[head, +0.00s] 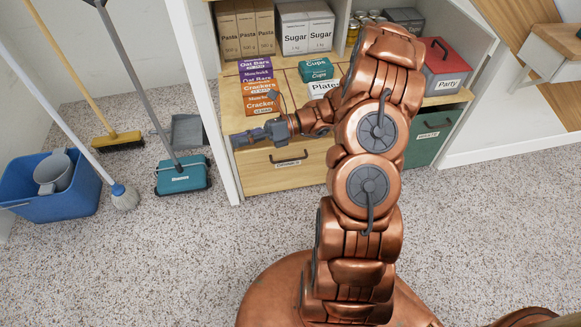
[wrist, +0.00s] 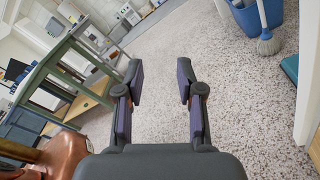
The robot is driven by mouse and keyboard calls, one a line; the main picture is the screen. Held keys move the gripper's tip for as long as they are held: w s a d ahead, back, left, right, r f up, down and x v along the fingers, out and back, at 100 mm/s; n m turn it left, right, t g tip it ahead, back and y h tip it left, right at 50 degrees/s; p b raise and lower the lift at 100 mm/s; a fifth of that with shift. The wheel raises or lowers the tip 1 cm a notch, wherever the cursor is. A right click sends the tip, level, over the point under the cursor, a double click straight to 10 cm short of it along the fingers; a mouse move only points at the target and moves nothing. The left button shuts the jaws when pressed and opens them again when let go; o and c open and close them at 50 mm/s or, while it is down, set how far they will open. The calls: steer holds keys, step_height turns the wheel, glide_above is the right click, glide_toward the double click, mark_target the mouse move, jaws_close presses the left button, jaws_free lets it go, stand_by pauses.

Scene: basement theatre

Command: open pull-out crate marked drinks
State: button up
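In the head view a light wooden crate front (head: 310,165) with a dark handle and a small label sits at the bottom of the shelf unit. The label is too small to read surely. A green crate (head: 422,149) with a handle and a label, perhaps "Waste", is to its right; my arm hides the part between them. My gripper (head: 240,139) points left, near the upper left of the wooden crate's front and apart from its handle. In the wrist view my gripper (wrist: 160,85) is open and empty, with only speckled floor between its fingers.
Food boxes (head: 258,97) stand on the shelf above the crates, with a red Party box (head: 445,66) at right. A blue bucket (head: 50,185), mop, broom (head: 118,140) and teal sweeper (head: 182,175) stand at left. The floor before the crates is clear.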

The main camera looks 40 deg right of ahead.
steer(key=w+d+f+m+t+h+b, duration=0.15)
steer(key=d+f+m+t+b, duration=0.3)
steer(key=f, duration=0.45)
steer(key=w+d+f+m+t+h+b, duration=0.1)
steer(key=w+d+f+m+t+b, duration=0.1)
steer(key=d+f+m+t, duration=0.35)
steer(key=m+t+h+b, duration=0.3)
steer(key=m+h+b, duration=0.3)
steer(key=m, duration=0.4)
glide_toward(291, 160)
steer(key=x, duration=0.3)
steer(key=shift+h, duration=0.35)
steer(key=shift+b+x, duration=0.85)
steer(key=shift+x, duration=2.8)
steer(key=shift+f, duration=0.15)
jaws_close()
